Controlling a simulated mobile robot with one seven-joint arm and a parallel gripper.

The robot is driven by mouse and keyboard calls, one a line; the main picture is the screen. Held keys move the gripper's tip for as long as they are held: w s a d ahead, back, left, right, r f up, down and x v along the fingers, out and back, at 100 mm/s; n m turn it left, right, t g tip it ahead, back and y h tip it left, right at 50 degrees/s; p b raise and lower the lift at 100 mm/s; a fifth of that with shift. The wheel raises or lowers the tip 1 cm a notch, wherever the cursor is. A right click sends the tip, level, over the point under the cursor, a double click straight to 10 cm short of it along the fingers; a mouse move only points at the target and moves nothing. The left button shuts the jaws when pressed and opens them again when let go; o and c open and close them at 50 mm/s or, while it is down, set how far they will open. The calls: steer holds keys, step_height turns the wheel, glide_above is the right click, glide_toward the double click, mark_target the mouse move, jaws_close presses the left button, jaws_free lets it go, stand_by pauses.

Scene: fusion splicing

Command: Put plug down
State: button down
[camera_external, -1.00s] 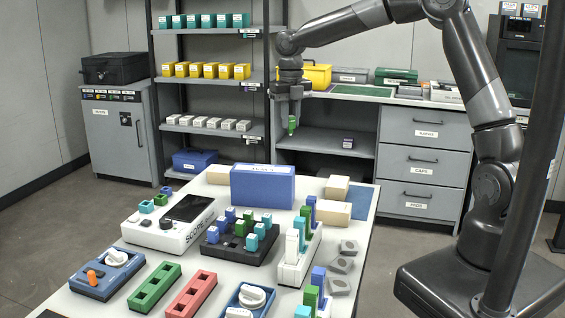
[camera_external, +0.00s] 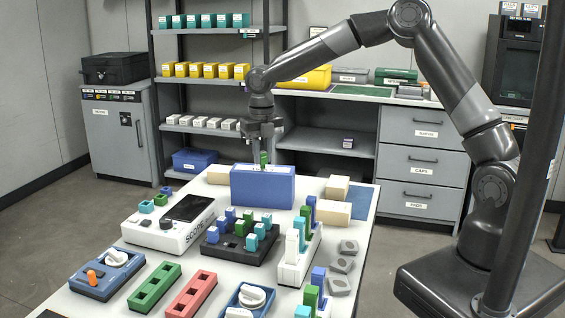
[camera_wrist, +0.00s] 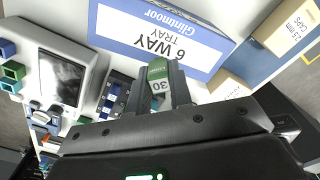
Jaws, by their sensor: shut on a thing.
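A green plug (camera_external: 263,158) hangs below my gripper (camera_external: 264,150) in the external view, just above the far edge of the blue box-shaped tray (camera_external: 262,188). In the wrist view the plug (camera_wrist: 158,76) is between the two fingers of my gripper (camera_wrist: 164,88), which is shut on it. Its face is green on top with a pale part marked "30". The tray (camera_wrist: 160,32), labelled "6 WAY TRAY", lies beside the plug in that view. I cannot tell whether the plug touches the tray.
A dark block (camera_external: 226,252) with several coloured plugs and a white scope (camera_external: 166,232) stand in front of the tray. A white rack (camera_external: 297,266) with upright plugs is to the right. Cardboard boxes (camera_external: 333,211) lie right of the tray.

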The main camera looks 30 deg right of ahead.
mark_target(262, 152)
steer(key=shift+f, duration=0.1)
steer(key=c, duration=1.3)
jaws_free()
step_height(262, 152, up, 12)
steer(key=s+d+r+m+t+h, duration=0.1)
steer(key=s+d+r+m, duration=0.2)
steer(key=d+m, duration=0.25)
steer(key=s+d+r+m+t, duration=0.1)
steer(key=s+d+r+m, duration=0.25)
steer(key=d+m, duration=0.2)
steer(key=s+d+m+t+y, duration=0.1)
steer(key=s+d+m+t, duration=0.2)
steer(key=s+d+m, duration=1.8)
steer(key=s+m, duration=0.1)
steer(key=m, duration=0.3)
steer(key=shift+s+d+f+t, duration=0.3)
steer(key=shift+s+f, duration=0.05)
steer(key=shift+f, duration=0.05)
